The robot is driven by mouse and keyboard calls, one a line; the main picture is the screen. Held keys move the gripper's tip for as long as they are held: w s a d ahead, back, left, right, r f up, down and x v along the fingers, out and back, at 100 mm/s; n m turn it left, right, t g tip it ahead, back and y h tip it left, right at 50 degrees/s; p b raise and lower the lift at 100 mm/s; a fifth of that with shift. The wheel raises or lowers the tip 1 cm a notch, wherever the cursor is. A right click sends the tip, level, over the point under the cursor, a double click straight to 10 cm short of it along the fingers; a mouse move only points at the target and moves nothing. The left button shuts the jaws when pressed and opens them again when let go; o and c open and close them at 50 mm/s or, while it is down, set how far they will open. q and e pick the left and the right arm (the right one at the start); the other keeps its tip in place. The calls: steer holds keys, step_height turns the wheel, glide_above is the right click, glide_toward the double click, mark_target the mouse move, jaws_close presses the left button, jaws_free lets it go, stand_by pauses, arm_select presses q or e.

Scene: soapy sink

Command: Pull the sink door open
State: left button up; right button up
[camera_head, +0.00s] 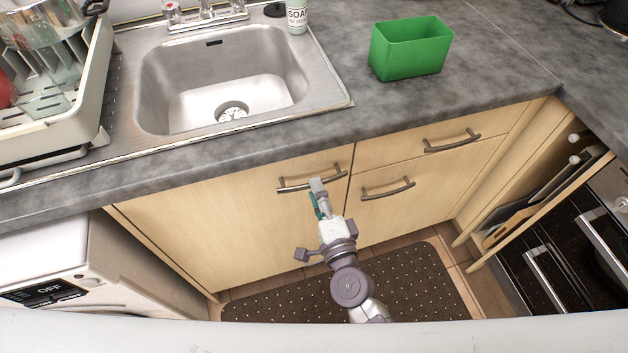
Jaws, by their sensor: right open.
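The sink door (215,225) is a light wood cabinet door under the sink, and it looks closed. Its metal bar handle (297,186) runs near the top right of the door. My right gripper (318,191) is open, with its fingertips at the right part of this handle. One finger overlaps the handle in the picture; I cannot tell whether it touches. The gripper hides a small part of the door's right edge. My left gripper is not in view.
The steel sink (228,85) is set in the grey counter (350,110). A green container (410,50) and a soap bottle (297,15) stand on it. A drawer handle (388,189) is just right. A white appliance (60,270) stands left. A dotted mat (400,275) lies below.

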steer(key=shift+x, duration=1.4)
jaws_close()
steer(key=shift+s, duration=0.1)
